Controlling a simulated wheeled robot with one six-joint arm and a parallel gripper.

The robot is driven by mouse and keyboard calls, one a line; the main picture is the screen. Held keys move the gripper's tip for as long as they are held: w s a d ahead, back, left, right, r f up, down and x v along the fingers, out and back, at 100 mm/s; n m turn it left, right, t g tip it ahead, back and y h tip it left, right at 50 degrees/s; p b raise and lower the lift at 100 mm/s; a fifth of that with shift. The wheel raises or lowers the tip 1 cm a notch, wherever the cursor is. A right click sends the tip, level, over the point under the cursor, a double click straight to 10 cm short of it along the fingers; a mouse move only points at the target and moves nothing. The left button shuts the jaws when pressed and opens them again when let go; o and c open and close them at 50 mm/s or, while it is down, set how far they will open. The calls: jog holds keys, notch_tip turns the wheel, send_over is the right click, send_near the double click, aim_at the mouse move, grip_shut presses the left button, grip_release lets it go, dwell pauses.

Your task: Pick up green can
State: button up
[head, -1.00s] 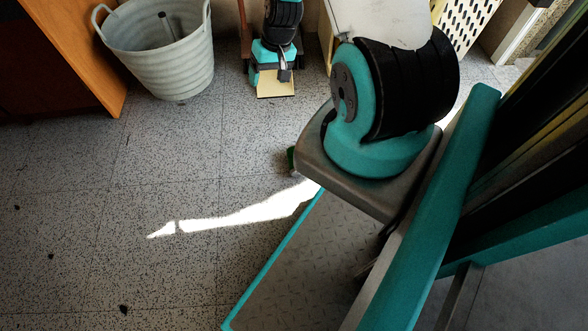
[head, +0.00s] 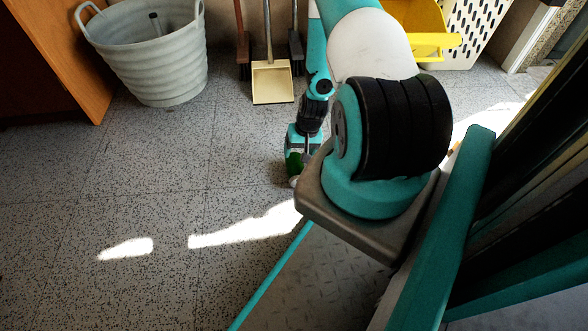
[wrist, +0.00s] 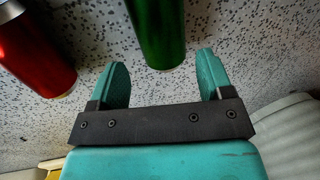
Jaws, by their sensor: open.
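The green can (head: 293,163) is on the speckled floor beside my arm's base, partly covered by my arm in the head view. In the wrist view the green can (wrist: 157,30) fills the top middle, its near end roughly level with my fingertips and between them in the picture. My gripper (wrist: 162,62) is open, with one teal finger on each side of the can's line and nothing clasped. In the head view my gripper (head: 300,142) hangs right by the can, and I cannot tell the exact gap. A red can (wrist: 36,50) is left of it in the wrist view.
A grey bucket (head: 150,55) stands at the back left next to a wooden cabinet (head: 60,65). A dustpan (head: 272,82) and brooms lean at the back wall. A yellow container (head: 422,32) is at the back right. The floor at left is clear.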

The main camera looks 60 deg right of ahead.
aim_at(297, 160)
jog(key=shift+w+a+f+b, duration=0.15)
jog(key=shift+a+f+b, duration=0.05)
jog(key=shift+f+b, duration=0.85)
jog(key=shift+w+a+f+b, duration=0.1)
jog(key=shift+a+f+b, duration=0.15)
jog(key=shift+f+b, duration=0.75)
jog(key=shift+w+a+f+b, duration=0.2)
jog(key=shift+f+b, duration=0.55)
jog(key=shift+f, duration=0.6)
jog(key=shift+r, duration=0.15)
jog(key=c, duration=0.7)
